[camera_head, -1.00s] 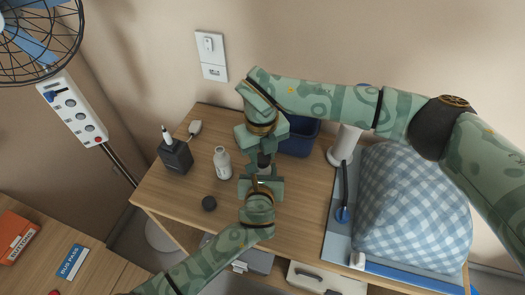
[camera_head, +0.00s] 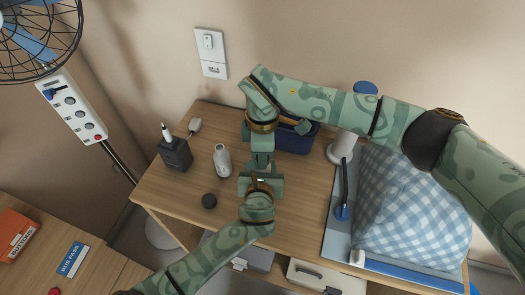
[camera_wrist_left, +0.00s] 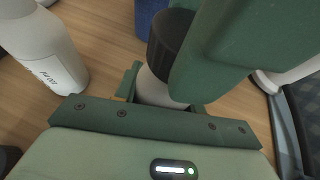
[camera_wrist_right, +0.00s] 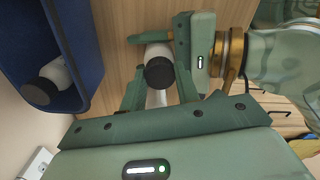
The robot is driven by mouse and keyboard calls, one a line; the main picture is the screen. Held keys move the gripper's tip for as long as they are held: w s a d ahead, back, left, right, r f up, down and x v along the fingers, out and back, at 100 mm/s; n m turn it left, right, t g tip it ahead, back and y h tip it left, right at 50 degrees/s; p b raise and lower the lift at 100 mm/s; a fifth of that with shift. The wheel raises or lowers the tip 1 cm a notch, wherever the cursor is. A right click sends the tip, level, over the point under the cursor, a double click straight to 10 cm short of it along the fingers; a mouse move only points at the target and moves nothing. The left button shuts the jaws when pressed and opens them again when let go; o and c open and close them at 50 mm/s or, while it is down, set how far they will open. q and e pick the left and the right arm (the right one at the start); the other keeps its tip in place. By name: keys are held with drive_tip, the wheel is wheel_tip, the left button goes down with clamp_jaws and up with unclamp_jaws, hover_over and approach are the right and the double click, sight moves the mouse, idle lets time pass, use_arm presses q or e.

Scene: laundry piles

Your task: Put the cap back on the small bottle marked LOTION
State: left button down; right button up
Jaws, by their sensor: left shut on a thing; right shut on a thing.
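My left gripper (camera_head: 261,184) is shut on a small white bottle (camera_wrist_left: 152,88), held upright above the table. A black ribbed cap (camera_wrist_left: 169,38) sits at the top of this bottle; I cannot tell whether it is fully seated. My right gripper (camera_head: 261,160) reaches down from above and is shut on the cap, which also shows between its fingers in the right wrist view (camera_wrist_right: 159,73). The held bottle's label is hidden. Another white bottle (camera_head: 222,162) stands open on the table to the left, its print unreadable.
A blue bin (camera_head: 297,139) stands behind the grippers; a dark-capped white bottle (camera_wrist_right: 50,82) lies inside. A dark box with a white-tipped top (camera_head: 175,154) stands at left. A checked blue pillow (camera_head: 413,207) fills the right. The table's front left is clear.

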drive_tip(key=m, duration=0.9)
drive_tip(key=o, duration=0.9)
drive_tip(key=shift+r, duration=2.25)
drive_tip(key=shift+c, duration=0.2)
